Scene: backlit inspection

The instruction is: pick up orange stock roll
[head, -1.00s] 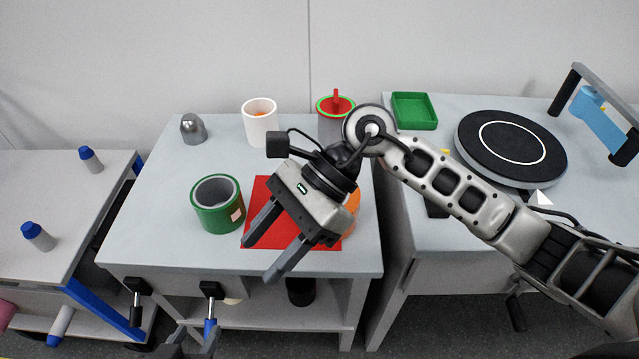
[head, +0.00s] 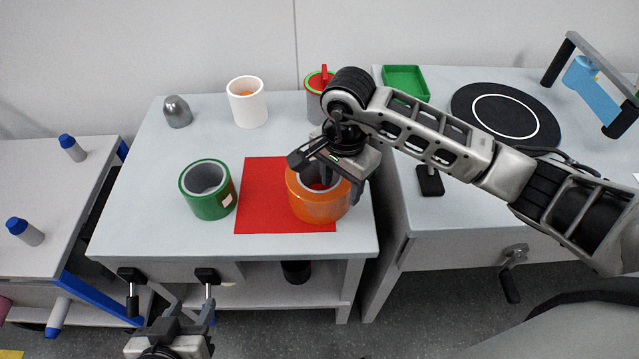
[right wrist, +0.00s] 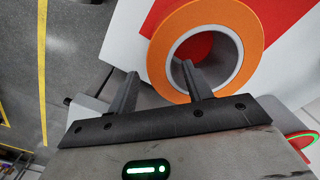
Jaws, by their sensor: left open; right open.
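The orange stock roll (head: 318,207) is a thick upright ring with a grey inner core, at the right edge of a red sheet (head: 262,195) on the middle table. It also shows in the right wrist view (right wrist: 163,55). My right gripper (head: 318,168) is open at the top of the roll. In the right wrist view, one finger of the right gripper (right wrist: 160,70) overlaps the roll's hole and the other is outside its rim. Contact cannot be told. My left gripper (head: 182,322) is open and empty at the bottom, in front of the table.
A green roll (head: 222,204) stands left of the red sheet. A metal dome (head: 177,112), a white cup (head: 247,103) and a grey container with a green rim and red piece (head: 318,100) stand behind. A green tray (head: 405,82) and black turntable (head: 505,117) are on the right table.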

